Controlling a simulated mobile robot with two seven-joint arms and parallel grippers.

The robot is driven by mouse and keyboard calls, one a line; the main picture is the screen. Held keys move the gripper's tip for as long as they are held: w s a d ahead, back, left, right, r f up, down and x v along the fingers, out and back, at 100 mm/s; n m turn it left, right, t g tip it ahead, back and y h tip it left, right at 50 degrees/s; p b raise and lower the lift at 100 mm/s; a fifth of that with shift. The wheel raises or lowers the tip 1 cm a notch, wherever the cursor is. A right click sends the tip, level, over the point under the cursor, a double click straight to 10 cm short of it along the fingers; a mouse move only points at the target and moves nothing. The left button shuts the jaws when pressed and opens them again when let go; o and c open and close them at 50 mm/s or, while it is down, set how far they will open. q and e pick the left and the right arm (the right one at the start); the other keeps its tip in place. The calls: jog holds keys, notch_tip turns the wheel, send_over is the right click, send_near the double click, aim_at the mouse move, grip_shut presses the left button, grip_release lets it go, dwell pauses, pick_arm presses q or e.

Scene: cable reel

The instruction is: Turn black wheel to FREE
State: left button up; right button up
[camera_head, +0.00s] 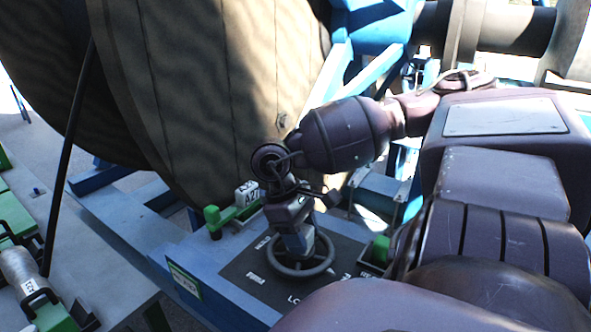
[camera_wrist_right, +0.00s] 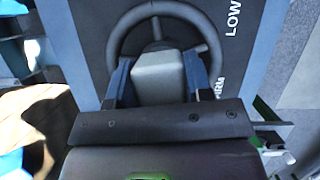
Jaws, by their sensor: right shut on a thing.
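The black wheel (camera_head: 323,262) lies flat on a dark panel (camera_head: 268,284) with white lettering around it. FIRM and part of LOW can be read there; my arm hides other marks. My right gripper (camera_head: 297,243) comes down on the wheel from above, at its middle. In the right wrist view the wheel (camera_wrist_right: 128,22) shows its rim and spokes. The gripper's two fingers (camera_wrist_right: 160,80) stand on either side of a grey block at the hub and are shut on it. Which mark the wheel points to cannot be told. My left gripper is not in view.
A large cable reel (camera_head: 215,80) rises behind the wheel. Blue frame beams surround the panel.

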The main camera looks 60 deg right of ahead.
jog(key=shift+n+h, duration=0.3)
jog(key=shift+n, duration=0.5)
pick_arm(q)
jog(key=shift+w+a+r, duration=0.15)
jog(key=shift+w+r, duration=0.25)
pick_arm(e)
jog(key=shift+n, duration=0.3)
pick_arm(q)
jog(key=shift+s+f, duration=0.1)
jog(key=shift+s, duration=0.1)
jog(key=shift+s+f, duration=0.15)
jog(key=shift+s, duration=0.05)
pick_arm(e)
jog(key=o, duration=1.3)
